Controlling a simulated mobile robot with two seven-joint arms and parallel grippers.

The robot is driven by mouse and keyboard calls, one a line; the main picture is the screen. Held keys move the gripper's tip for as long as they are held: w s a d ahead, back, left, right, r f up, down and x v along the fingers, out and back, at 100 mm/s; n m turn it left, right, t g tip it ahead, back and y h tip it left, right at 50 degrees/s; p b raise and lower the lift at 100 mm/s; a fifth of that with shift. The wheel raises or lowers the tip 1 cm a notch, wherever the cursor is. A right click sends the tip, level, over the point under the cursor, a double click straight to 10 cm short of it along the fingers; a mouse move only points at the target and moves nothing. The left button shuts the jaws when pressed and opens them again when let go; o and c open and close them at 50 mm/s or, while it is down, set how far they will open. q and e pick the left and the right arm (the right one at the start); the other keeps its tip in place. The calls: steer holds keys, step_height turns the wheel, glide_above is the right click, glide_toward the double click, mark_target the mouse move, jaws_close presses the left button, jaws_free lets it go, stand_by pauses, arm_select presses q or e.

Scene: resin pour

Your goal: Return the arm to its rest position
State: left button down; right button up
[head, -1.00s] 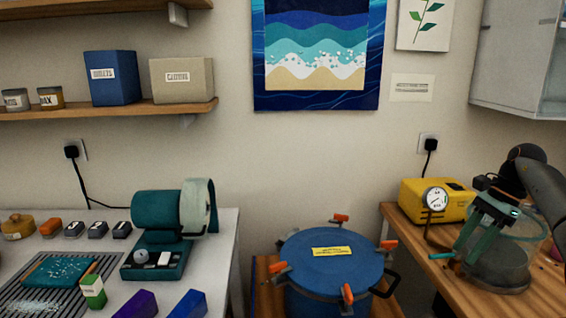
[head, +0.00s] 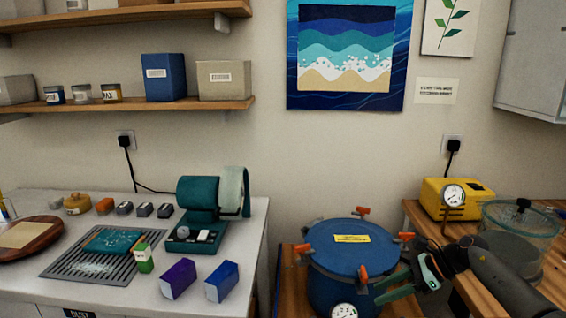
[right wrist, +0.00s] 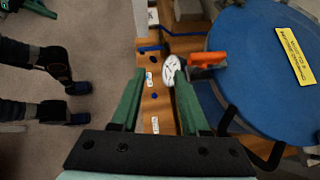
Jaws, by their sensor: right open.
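My right gripper (head: 384,288) reaches in from the right in the head view, its green fingers low beside the blue pressure pot (head: 350,247). The fingers are apart, and in the right wrist view the open gripper (right wrist: 160,76) has nothing held between its fingers. A white round gauge (right wrist: 170,70) shows past the fingertips there, and the pot's blue lid (right wrist: 262,60) is just to the right. I cannot tell whether a finger touches the pot. My left gripper is not clearly seen in either view.
Orange clamps (head: 364,275) stick out around the pot's rim. Behind my right arm, a clear glass chamber (head: 520,230) and a yellow pump (head: 455,198) stand on the wooden bench. The white table (head: 225,262) at left carries a teal machine (head: 198,200), purple and blue boxes.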

steer(key=s+a+f+m+t+y+p, duration=0.1)
steer(key=s+a+f+m+t+y, duration=0.2)
steer(key=a+m, duration=0.6)
steer(key=s+a+f+m+t+y, duration=0.1)
steer(key=s+a+f+m+t, duration=0.2)
steer(key=a+m+t, duration=0.45)
steer(key=s+d+f+m+g+h, duration=0.1)
steer(key=s+d+f+m+h, duration=0.1)
steer(key=s+m, duration=0.6)
steer(key=s+d+f+m+g+h+p, duration=0.1)
steer(key=s+f+m+h, duration=0.4)
steer(key=m, duration=0.8)
steer(key=s+d+f+m+g+h+p, duration=0.1)
steer(key=s+f+m+h, duration=0.3)
steer(key=s+m, duration=0.7)
step_height(320, 180, down, 3)
steer(key=shift+s+d+r+g, duration=0.1)
steer(key=shift+s+d+g, duration=0.5)
steer(key=shift+d, duration=0.25)
